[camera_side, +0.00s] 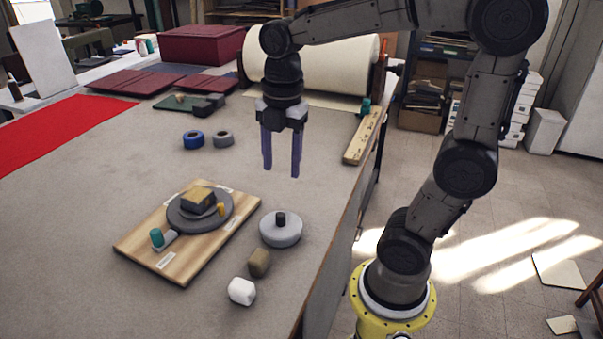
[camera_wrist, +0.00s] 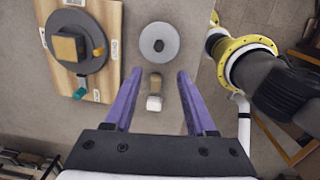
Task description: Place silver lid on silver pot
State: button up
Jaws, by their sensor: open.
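A round silver-grey piece with a black knob (camera_side: 270,236), looking like the silver lid, rests on the table right of a wooden board. It also shows in the wrist view (camera_wrist: 151,48), near the top middle. I cannot tell whether it is a flat lid or has a body under it. I cannot make out a separate silver pot. A dark grey round disc (camera_side: 183,222) on the board carries a tan block (camera_side: 198,199). My gripper (camera_side: 281,172) is open and empty, pointing down, well above the table; its purple fingers also show in the wrist view (camera_wrist: 160,74).
The wooden board (camera_side: 181,270) also holds a teal-ended piece (camera_side: 157,238). A brown block (camera_side: 259,263) and a white block (camera_side: 241,291) lie in front of the knobbed piece. Blue tape (camera_side: 193,140) and a grey ring (camera_side: 223,139) lie behind. The table's right edge is close.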

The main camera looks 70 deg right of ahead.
jog(key=s+a+m+t, duration=0.1)
jog(key=s+m, duration=0.3)
jog(key=m, duration=0.5)
jog(key=s+a+f+m+t, duration=0.1)
jog(key=s+m+t, duration=0.3)
jog(key=m, duration=0.5)
jog(key=shift+s+a+f, duration=0.15)
jog(key=shift+s+a, duration=0.15)
jog(key=shift+a, duration=0.5)
